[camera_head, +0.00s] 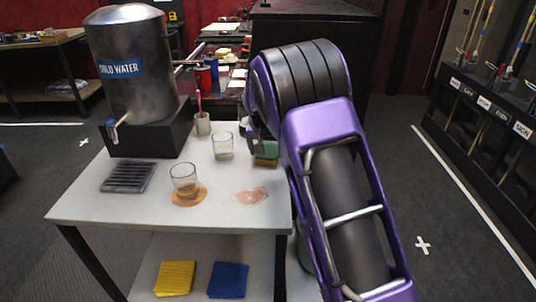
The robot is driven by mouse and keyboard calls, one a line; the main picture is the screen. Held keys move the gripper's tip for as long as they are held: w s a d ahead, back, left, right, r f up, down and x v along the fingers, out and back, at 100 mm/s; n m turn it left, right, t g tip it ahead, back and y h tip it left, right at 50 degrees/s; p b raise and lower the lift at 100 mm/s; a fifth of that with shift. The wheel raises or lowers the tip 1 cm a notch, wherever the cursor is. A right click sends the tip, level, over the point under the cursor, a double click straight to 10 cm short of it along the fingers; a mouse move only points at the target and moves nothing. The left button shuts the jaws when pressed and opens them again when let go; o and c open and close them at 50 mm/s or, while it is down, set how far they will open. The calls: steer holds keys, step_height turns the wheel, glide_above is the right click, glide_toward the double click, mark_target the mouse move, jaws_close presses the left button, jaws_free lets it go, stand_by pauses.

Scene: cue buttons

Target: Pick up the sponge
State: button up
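A sponge (266,150), green above and yellow-brown below, sits near the right edge of the white table (90,205) in the head view. My purple arm comes in from the lower right and bends over, with its end above the sponge. My gripper (254,132) is at the sponge's upper left side, very close to it. The arm hides most of the gripper, so I cannot tell whether its fingers are apart or touch the sponge. The arm also hides part of the sponge's right side.
A glass (184,180) stands on a round coaster. A metal water dispenser (128,70) stands behind a drip grate (128,176). Yellow (175,278) and blue (228,280) cloths lie on the lower shelf.

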mark_target(266, 154)
steer(key=c, duration=1.1)
step_height(266, 154, up, 10)
steer(key=p, duration=0.1)
steer(key=shift+p, duration=0.35)
steer(key=o, duration=0.7)
steer(key=c, duration=0.6)
steer(key=shift+s, duration=0.15)
